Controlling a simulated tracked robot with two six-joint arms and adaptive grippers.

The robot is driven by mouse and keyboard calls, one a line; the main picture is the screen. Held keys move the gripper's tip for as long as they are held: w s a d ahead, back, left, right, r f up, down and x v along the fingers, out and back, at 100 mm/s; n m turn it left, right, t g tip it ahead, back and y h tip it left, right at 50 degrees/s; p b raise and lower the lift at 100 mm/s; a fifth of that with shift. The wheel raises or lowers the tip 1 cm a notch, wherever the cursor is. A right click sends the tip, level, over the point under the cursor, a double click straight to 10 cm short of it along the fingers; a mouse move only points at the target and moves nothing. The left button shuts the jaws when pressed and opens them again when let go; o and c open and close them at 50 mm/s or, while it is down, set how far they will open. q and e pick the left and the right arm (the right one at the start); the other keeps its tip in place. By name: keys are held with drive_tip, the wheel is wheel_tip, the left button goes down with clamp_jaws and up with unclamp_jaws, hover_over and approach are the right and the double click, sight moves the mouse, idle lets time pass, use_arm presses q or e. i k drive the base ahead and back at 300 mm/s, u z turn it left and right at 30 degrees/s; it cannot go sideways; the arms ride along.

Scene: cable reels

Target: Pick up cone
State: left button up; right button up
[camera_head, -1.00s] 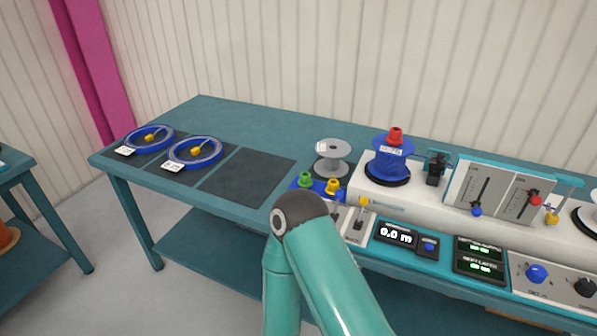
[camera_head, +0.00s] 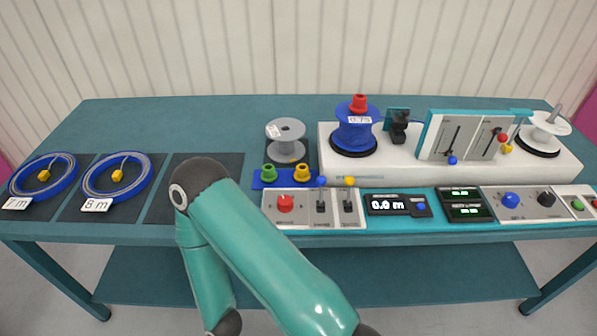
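A red cone (camera_head: 358,103) sits on top of the blue reel (camera_head: 354,133), which carries a "0.75" label and stands on the left end of the white machine. A green cone (camera_head: 269,174) and a yellow cone (camera_head: 301,174) stand side by side in a low blue holder (camera_head: 257,182) at the machine's left. A grey reel (camera_head: 286,131) is just behind them. One of my teal arms crosses the lower middle of the view, its elbow over the table's front edge. Neither gripper shows in the view.
A third dark mat (camera_head: 182,170) is bare. Control panels (camera_head: 398,203) with knobs and levers line the front edge. The table's back (camera_head: 190,115) is clear.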

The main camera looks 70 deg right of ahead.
sight(301, 174)
drive_tip(key=u, duration=1.15)
drive_tip(key=i, duration=0.1)
drive_tip(key=z, duration=2.85)
drive_tip(key=k, duration=0.4)
drive_tip(key=z, duration=0.15)
drive_tip(key=i, duration=0.4)
drive_tip(key=u, duration=0.15)
